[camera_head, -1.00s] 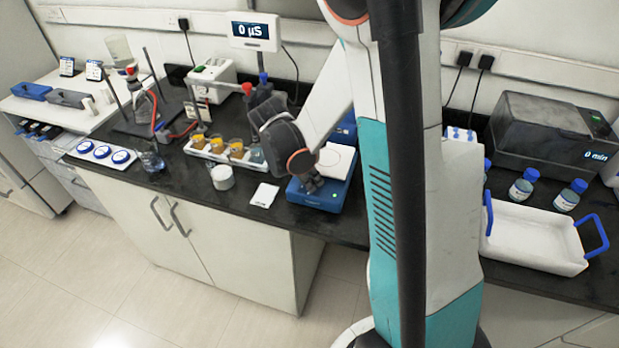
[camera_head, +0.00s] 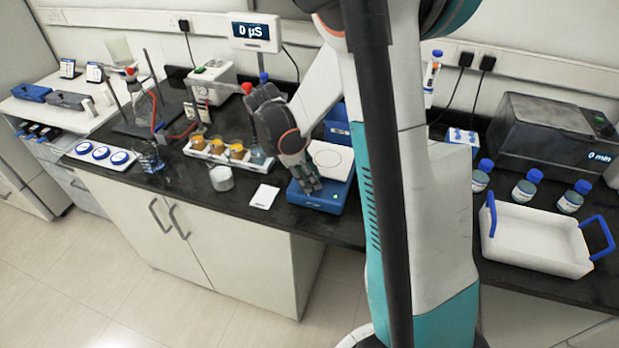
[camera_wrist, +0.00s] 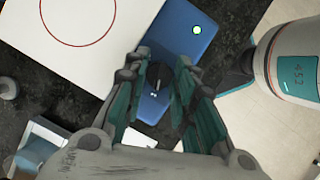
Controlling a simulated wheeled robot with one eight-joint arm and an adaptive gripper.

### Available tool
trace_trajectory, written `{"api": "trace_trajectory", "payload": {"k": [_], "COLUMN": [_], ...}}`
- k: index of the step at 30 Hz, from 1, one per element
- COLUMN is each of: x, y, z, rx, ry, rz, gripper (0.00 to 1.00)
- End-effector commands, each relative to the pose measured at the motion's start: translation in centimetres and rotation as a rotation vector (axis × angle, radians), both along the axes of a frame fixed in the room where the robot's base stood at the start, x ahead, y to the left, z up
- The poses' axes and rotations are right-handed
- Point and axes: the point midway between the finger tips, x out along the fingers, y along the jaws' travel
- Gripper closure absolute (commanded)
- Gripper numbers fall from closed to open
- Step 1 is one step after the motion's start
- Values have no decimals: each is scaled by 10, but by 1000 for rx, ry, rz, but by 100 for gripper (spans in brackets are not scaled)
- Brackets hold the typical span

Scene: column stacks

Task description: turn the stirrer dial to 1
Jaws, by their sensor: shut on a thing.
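The stirrer (camera_head: 335,200) is a blue unit with a white top plate marked by a red circle, on the dark bench. In the wrist view its blue front panel (camera_wrist: 197,55) carries a small lit green light (camera_wrist: 197,29). The dark stirrer dial (camera_wrist: 158,77) sits on that panel between my fingers, with a small white mark beside it. My gripper (camera_wrist: 164,60) is shut on the dial, one finger on each side. In the head view my gripper (camera_head: 309,182) is down at the stirrer's front left corner, and the dial is hidden there.
A white card (camera_head: 262,197) and a white jar (camera_head: 221,178) lie left of the stirrer. A white tray of several amber-filled containers (camera_head: 215,160) is behind them. A white tub with blue handles (camera_head: 530,240) stands far right, beside blue-capped bottles (camera_head: 525,187).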

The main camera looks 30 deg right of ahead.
Motion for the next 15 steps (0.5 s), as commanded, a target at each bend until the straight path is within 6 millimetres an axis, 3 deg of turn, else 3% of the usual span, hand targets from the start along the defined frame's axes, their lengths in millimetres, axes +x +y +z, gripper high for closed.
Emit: {"api": "trace_trajectory", "payload": {"k": [11,12,15], "x": [0,0,0], "y": [0,0,0], "z": [0,0,0], "rx": [2,2,1], "ry": [-1,-1,-1], "rz": [-4,-3,-3], "gripper": [99,71,68]}}
